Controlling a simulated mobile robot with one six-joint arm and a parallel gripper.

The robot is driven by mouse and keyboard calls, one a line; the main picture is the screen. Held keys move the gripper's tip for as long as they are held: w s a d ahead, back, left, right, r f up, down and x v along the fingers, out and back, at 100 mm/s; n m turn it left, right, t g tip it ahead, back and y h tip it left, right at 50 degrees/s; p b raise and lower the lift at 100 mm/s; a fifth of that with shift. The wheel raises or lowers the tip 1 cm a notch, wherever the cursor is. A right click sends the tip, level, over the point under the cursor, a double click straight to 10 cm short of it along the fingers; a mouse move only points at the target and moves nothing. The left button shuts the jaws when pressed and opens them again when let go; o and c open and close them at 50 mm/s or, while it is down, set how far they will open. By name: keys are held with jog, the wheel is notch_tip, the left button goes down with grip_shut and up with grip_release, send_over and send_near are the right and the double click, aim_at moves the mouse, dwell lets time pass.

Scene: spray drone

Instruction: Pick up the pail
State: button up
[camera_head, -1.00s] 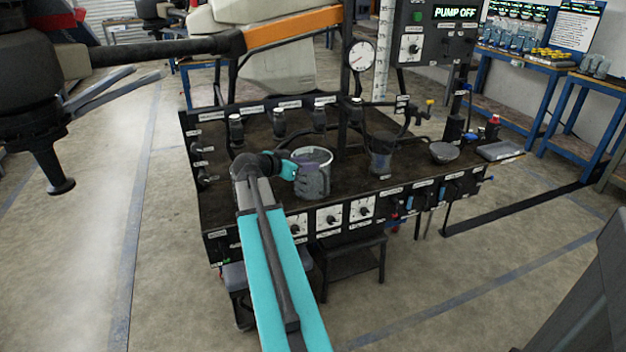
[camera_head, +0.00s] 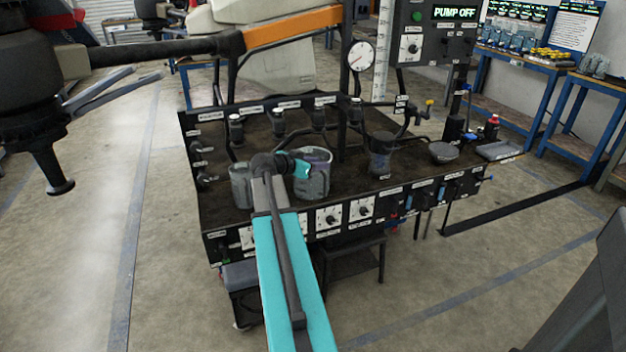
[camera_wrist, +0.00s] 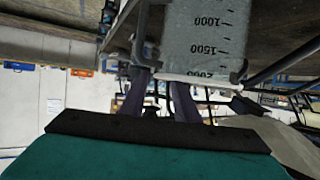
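In the head view a round grey pail-like container (camera_head: 316,153) stands on the dark bench, its rim showing above my gripper (camera_head: 312,183). A second grey container (camera_head: 240,187) stands to the left, beside my arm. In the wrist view my gripper (camera_wrist: 160,92) has two dark fingers apart, with a gap between them. A translucent graduated vessel (camera_wrist: 208,38) with a pale rim shows just past the fingertips. I cannot tell which container it is or whether the fingers touch it.
The bench (camera_head: 225,215) carries a dark cup (camera_head: 381,158), a shallow bowl (camera_head: 444,152) and a tray (camera_head: 498,150) to the right. Several hose fittings line its back. A drone arm with a nozzle (camera_head: 60,187) hangs at left.

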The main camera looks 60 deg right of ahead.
jog(key=shift+x, duration=2.1)
grip_shut()
